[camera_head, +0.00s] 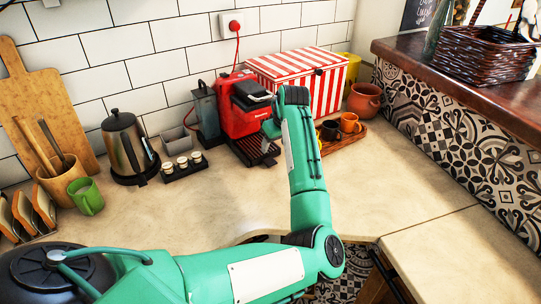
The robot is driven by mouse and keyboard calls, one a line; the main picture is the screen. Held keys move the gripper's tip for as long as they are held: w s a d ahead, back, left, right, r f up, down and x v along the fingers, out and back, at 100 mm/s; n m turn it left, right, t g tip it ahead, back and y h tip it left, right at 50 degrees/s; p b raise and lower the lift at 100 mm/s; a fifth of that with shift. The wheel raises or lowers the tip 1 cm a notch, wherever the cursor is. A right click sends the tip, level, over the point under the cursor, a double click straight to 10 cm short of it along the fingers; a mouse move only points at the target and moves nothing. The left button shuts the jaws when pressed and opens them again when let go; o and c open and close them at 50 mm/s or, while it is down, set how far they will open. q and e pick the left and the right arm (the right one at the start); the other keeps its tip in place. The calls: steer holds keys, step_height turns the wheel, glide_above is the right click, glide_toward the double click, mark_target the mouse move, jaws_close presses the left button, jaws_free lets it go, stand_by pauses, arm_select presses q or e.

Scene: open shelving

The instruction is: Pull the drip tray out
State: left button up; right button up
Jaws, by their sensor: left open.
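The red coffee machine (235,108) stands against the tiled wall at the back of the counter. Its dark drip tray (246,150) sits low at the machine's front. My left arm comes in from the left and bends up over the counter. My left gripper (267,148) is open at the right front part of the tray. It partly covers the tray, and I cannot tell whether the fingers touch it. My right gripper is out of view.
A kettle (126,145), a small rack of jars (182,166) and a grey box (177,141) stand left of the machine. A red-striped box (300,75), cups on a wooden tray (345,143) and a clay pot (365,100) stand right. The counter in front is clear.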

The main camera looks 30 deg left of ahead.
mark_target(268, 160)
arm_select(q)
steer(key=x, duration=0.7)
steer(key=shift+a+f, duration=0.1)
steer(key=shift+a+f+p, duration=0.15)
steer(key=shift+f+p, duration=0.15)
steer(key=shift+f, duration=0.1)
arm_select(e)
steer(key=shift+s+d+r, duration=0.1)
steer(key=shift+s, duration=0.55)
arm_select(q)
steer(key=shift+c, duration=0.2)
